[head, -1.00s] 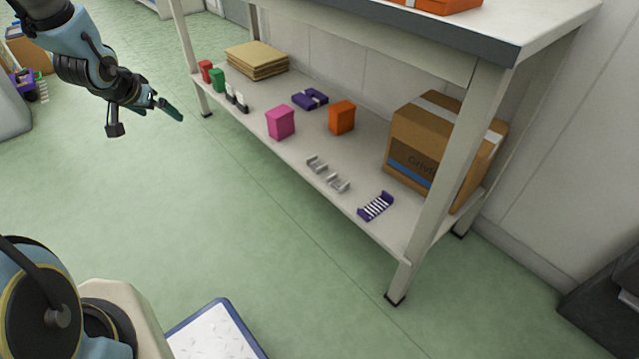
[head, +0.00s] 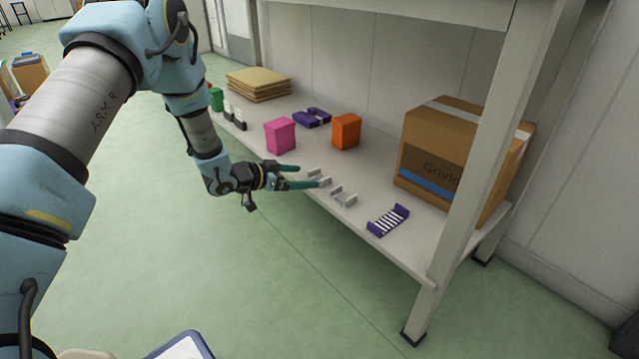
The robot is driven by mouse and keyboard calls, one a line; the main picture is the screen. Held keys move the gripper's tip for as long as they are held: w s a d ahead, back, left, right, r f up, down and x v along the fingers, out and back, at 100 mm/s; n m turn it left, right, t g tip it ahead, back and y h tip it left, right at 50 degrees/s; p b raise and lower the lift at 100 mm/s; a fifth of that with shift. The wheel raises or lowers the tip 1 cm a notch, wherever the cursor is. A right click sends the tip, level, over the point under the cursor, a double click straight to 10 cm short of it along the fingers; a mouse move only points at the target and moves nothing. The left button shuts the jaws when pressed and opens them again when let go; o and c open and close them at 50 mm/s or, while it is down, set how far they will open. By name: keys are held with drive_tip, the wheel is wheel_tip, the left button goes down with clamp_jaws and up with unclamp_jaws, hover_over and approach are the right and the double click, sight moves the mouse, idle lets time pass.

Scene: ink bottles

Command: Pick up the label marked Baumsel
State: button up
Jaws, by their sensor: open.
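I cannot read the word Baumsel anywhere, so I cannot tell which thing is that label. My gripper (head: 312,176) is open, its two teal fingers apart and pointing right at the front edge of the low shelf (head: 290,113). Nothing shows between the fingers. The fingertips overlap a small grey holder (head: 319,175) in the picture; whether they touch it I cannot tell. A second grey holder (head: 343,196) stands just right of it. Small black-and-white pieces (head: 236,117) stand at the shelf's left, too small to read.
The shelf also bears a pink box (head: 280,136), an orange box (head: 346,131), purple pieces (head: 312,117), a purple striped rack (head: 388,220), stacked brown sheets (head: 258,84) and a carton (head: 430,150) marked with "Grivlo". A table leg (head: 487,160) stands at right.

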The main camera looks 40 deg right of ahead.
sight(315, 176)
drive_tip(key=b+x, duration=0.3)
drive_tip(key=x, duration=0.2)
drive_tip(key=shift+f, duration=0.15)
drive_tip(key=shift+d, duration=0.25)
drive_tip(key=c, duration=1.2)
